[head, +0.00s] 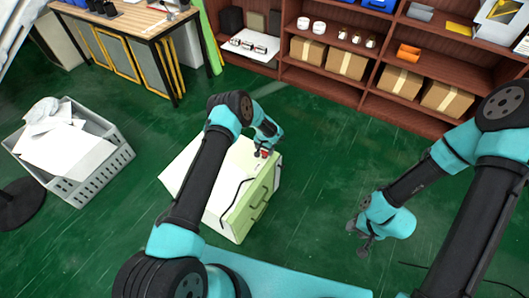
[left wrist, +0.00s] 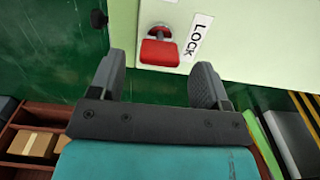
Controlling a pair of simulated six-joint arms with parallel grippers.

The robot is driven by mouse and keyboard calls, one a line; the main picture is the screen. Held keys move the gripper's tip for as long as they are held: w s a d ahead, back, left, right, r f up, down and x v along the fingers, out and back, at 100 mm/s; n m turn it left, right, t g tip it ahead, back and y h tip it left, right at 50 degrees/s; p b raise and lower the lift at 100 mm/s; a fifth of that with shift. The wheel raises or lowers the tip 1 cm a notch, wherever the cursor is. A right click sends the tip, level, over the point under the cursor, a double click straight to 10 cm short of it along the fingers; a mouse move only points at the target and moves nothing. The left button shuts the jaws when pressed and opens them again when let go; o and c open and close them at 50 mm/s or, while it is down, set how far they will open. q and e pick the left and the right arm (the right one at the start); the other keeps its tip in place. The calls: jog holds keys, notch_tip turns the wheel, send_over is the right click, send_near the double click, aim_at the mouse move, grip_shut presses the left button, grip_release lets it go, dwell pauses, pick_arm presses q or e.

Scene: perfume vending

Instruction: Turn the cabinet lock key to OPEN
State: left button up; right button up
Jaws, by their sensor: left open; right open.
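The pale green cabinet (head: 222,182) stands on the floor in the middle of the head view, partly covered by my left arm. Its red lock key (left wrist: 159,51) shows in the left wrist view, sitting in a silver lock beside a white label reading LOCK (left wrist: 198,38). The key also shows as a small red spot in the head view (head: 263,153). My left gripper (left wrist: 158,80) is open, with one finger on each side of the key and apart from it. My right gripper (head: 362,235) is open and empty over the floor, right of the cabinet.
A grey basket (head: 107,173) of paper stands at the left. A wooden table (head: 135,22) is at the back left. A brown shelf (head: 372,100) with boxes runs along the back right. Green floor lies clear between the cabinet and the shelf.

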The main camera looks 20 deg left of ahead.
aim_at(265, 153)
pick_arm(q)
jog(key=shift+f, duration=1.3)
jog(key=c, duration=0.9)
